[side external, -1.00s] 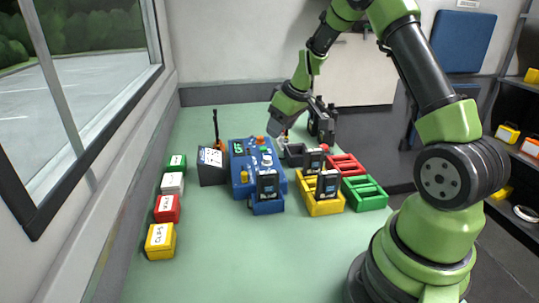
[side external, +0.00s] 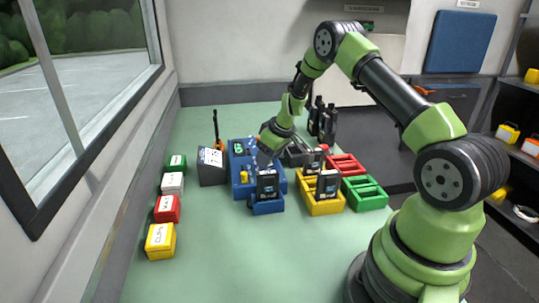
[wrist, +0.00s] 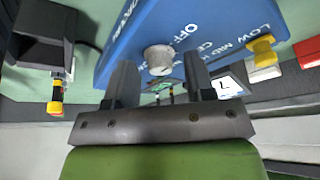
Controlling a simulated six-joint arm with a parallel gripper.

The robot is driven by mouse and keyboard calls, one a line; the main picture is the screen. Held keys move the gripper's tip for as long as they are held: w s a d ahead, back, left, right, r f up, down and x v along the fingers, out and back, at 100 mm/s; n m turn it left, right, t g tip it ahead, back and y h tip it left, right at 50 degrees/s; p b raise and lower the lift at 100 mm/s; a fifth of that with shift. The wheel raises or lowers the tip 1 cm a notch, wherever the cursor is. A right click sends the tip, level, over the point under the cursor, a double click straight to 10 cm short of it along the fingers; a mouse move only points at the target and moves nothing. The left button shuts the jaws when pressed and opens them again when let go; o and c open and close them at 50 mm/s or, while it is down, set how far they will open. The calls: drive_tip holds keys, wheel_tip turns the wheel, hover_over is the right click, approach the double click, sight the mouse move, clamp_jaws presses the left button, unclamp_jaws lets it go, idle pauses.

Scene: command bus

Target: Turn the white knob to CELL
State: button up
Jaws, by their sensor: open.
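The white knob (wrist: 158,58) shows in the wrist view on the face of a blue panel (wrist: 135,35). Printed words such as OFF, LOW and MID stand near it, some partly covered; I cannot tell where the knob points. My gripper (wrist: 160,68) is open, with one finger on each side of the knob in the picture. I see no clear contact. In the side view my gripper (side external: 264,150) is low over the blue panel (side external: 238,188) and hides part of it, and the white knob cannot be made out there.
A yellow knob (wrist: 262,52) is on the same panel. Blue (side external: 266,208), yellow (side external: 322,208) and green (side external: 368,200) trays stand to the right, with dark radios in some. A dark box (side external: 211,170) and small labelled boxes (side external: 160,242) are left. The front table is clear.

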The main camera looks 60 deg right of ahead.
clamp_jaws()
drive_tip(key=shift+a+m+h, duration=0.1)
drive_tip(key=shift+m+h, duration=0.7)
drive_tip(key=shift+m, duration=1.3)
unclamp_jaws()
drive_tip(key=v, duration=1)
drive_tip(key=shift+w, duration=0.1)
